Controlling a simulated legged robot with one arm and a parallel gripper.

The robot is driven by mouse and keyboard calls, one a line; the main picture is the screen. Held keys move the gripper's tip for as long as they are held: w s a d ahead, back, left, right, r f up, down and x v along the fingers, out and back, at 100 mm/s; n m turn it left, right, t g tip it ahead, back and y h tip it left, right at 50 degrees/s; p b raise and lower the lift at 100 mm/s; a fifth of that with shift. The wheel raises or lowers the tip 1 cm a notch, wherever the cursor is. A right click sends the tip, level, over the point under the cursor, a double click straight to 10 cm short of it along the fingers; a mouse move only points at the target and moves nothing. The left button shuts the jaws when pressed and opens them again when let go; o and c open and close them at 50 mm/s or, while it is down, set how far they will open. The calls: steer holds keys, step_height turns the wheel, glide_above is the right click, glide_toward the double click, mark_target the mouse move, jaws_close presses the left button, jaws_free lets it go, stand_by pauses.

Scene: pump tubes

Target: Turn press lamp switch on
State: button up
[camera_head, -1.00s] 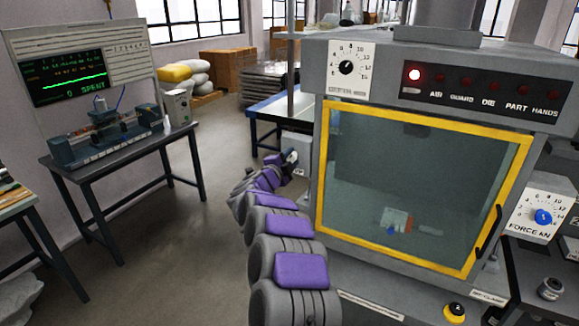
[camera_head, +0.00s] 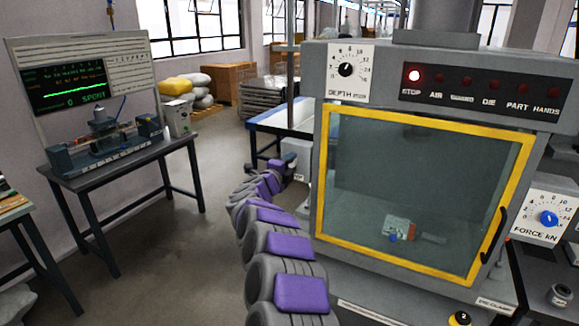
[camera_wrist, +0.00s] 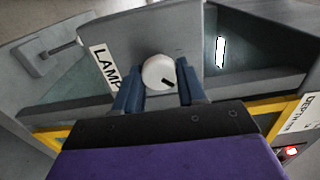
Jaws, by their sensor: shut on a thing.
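The press (camera_head: 372,283) is a grey housing with a yellow-framed guard window in the head view. In the wrist view, a round white lamp knob (camera_wrist: 158,71) with a dark pointer mark sits on a grey panel. A partly covered white label (camera_wrist: 104,68) reading "LAMP" is left of it. The pointer slants to the lower right. My gripper (camera_wrist: 160,84) has its two blue fingers on either side of the knob, shut on it. In the head view my purple-and-grey arm reaches to the press's left side, and the knob does not show there.
A bench with a display board (camera_head: 82,72) stands at left. Open floor lies between bench and press.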

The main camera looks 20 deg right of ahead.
steer(key=shift+f, duration=0.4)
steer(key=o, duration=1)
steer(key=shift+r, duration=0.1)
steer(key=shift+o, duration=0.2)
steer(key=shift+r, duration=0.1)
steer(key=p+v, duration=0.3)
steer(key=v, duration=1.4)
steer(key=shift+a, duration=0.2)
steer(key=shift+s, duration=0.1)
